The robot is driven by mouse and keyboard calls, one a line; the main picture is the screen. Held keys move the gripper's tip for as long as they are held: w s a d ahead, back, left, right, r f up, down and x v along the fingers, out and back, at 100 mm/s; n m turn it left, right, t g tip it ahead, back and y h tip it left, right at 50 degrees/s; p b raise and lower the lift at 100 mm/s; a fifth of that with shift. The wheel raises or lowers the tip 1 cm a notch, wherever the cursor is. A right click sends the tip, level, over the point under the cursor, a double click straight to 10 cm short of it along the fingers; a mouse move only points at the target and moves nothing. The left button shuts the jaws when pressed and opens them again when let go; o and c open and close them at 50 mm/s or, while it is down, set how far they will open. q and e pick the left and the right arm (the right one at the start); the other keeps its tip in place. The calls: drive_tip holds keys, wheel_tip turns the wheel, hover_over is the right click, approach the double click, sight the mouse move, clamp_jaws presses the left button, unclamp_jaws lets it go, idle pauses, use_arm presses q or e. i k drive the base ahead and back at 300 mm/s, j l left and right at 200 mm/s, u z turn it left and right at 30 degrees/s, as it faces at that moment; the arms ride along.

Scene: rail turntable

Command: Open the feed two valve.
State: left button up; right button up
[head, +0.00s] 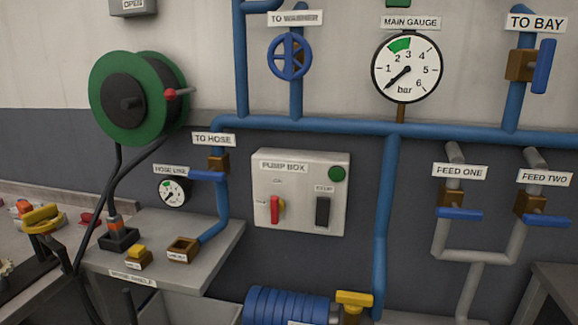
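The feed two valve has a brass body (530,203) on a grey pipe at the far right of the head view, below its FEED TWO label (543,177). Its blue lever handle (545,220) lies about level, crosswise to the pipe. The feed one valve (451,197) is just to its left, and its blue lever (460,214) is also crosswise. The two grey pipes join below in a U-shaped branch (476,256). Neither of my grippers is in view.
The main gauge (406,68) needle points low, below 1. The pump box (301,190), green hose reel (138,97) and a shelf (170,258) are to the left. A dark grey surface (555,290) is at the lower right. Nothing blocks the feed valves in view.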

sight(538, 219)
drive_tip(key=z, duration=0.5)
drive_tip(key=l+z, duration=0.1)
drive_tip(key=z, duration=0.35)
drive_tip(key=i+z, duration=0.1)
drive_tip(key=z, duration=0.4)
drive_tip(key=l, duration=0.15)
drive_tip(key=k+z, duration=0.05)
